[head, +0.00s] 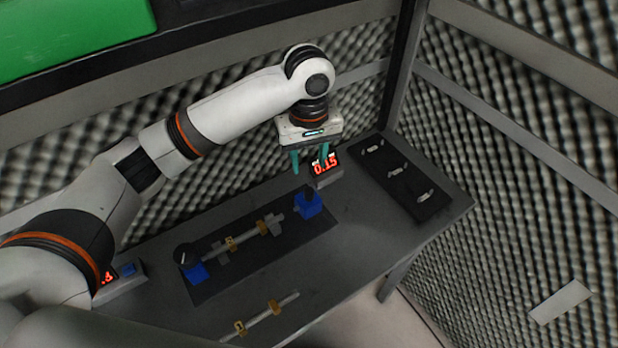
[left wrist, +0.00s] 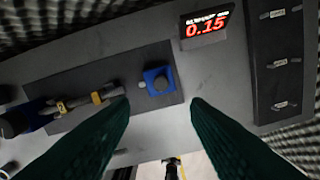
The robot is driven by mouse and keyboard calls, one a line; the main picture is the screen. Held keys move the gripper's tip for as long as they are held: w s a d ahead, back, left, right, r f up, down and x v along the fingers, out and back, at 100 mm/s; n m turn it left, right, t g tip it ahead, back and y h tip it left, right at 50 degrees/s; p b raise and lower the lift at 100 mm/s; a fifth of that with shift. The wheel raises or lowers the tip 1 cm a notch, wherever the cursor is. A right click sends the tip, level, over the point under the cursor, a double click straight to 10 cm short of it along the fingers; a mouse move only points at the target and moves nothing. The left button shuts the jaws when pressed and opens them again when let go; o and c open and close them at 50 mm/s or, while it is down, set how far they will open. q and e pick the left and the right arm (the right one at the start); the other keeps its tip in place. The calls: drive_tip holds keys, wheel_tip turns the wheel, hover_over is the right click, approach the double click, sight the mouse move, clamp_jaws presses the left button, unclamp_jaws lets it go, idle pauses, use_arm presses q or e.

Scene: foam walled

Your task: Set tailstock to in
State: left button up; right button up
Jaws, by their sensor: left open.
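The tailstock (head: 308,205) is a blue block with a dark top at the right end of the black fixture plate (head: 255,265). It also shows in the left wrist view (left wrist: 158,80), between my fingers and ahead of the tips. A shaft (head: 247,238) with gold collars lies along the plate; a small gap shows between its right end and the tailstock. My left gripper (head: 310,166) is open and empty, pointing down above and behind the tailstock, apart from it. Its fingers also show in the left wrist view (left wrist: 158,106). My right gripper is not visible.
A blue block with a black knob (head: 185,256) stands at the plate's left end. A red display (head: 325,166) stands behind the tailstock, reading 0.15 in the wrist view. A dark panel (head: 400,175) with three silver pieces lies right. A loose shaft (head: 272,310) lies in front.

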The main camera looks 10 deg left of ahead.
sight(309, 189)
use_arm(q)
wheel_tip(309, 189, down, 4)
drive_tip(key=shift+a+r, duration=0.1)
drive_tip(key=shift+r, duration=0.05)
drive_tip(key=f+p, duration=0.1)
drive_tip(key=f, duration=0.4)
drive_tip(key=shift+w+f, duration=0.15)
drive_tip(key=shift+w, duration=0.05)
drive_tip(key=shift+f, duration=0.35)
drive_tip(key=shift+c, duration=0.2)
clamp_jaws()
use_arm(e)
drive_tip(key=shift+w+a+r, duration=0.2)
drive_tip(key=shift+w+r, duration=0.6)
